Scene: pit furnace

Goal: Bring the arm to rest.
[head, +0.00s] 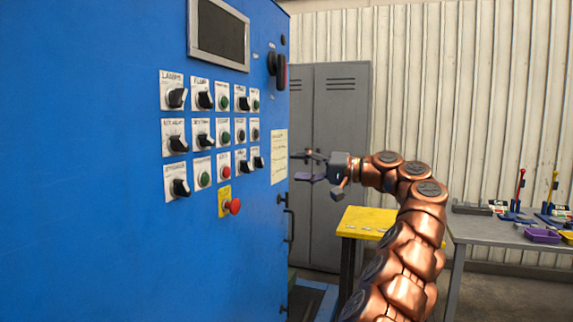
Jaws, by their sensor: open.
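My arm (400,255) is copper-coloured and rises from the bottom of the head view, bending left at its top. My gripper (305,167) points left and is open, with nothing between its fingers. Its fingertips are close to the right edge of the blue control cabinet (90,220), near a paper notice (279,157). I cannot tell whether the fingers touch the cabinet.
The cabinet carries several labelled switches, a screen (220,34) and a red stop button (233,206). Grey lockers (340,105) stand behind the gripper. A yellow-topped stand (365,219) and a grey workbench (480,232) with tools are behind and beside the arm.

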